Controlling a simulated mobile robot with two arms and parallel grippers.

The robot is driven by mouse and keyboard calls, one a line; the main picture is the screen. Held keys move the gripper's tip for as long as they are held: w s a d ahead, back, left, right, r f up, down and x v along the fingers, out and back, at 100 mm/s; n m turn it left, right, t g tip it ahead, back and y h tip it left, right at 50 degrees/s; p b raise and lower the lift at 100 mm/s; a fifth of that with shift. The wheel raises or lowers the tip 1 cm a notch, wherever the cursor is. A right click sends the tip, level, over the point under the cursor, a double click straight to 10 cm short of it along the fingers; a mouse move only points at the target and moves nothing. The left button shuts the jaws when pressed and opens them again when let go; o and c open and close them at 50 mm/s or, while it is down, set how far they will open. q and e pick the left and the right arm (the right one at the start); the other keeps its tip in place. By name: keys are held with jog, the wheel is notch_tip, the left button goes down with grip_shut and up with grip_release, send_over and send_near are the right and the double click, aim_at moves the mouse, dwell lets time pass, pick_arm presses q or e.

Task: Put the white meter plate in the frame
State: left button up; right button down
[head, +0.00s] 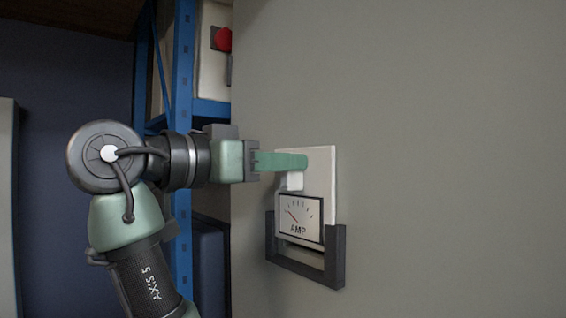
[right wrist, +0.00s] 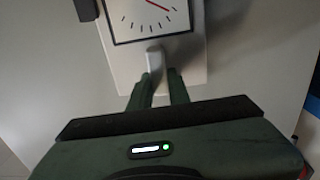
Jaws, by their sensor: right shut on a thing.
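The white meter plate (head: 321,172) is upright against the grey wall. It carries a dial with a red needle marked AMP (head: 300,217) and a small white grip block above the dial. My right gripper (head: 293,162) is shut on that block from the left. The dark U-shaped frame (head: 335,262) is on the wall, open at the top. The plate's lower part is between the frame's side arms, with a gap above the bottom bar. In the right wrist view, my right gripper's fingers (right wrist: 160,85) are at the block on the plate (right wrist: 200,70). My left gripper is not in view.
The grey wall (head: 450,150) is bare to the right of the frame. A blue shelf rack (head: 182,70) stands to the left, with a red round knob (head: 222,39) on a pale panel at its top.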

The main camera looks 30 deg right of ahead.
jog(key=shift+f+b, duration=1.25)
jog(key=shift+f, duration=0.15)
jog(key=c, duration=1.3)
grip_release()
jog(key=shift+o, duration=0.2)
jog(key=a+b, duration=0.2)
jog(key=a, duration=0.6)
jog(key=shift+s, duration=0.3)
jog(key=shift+d, duration=0.1)
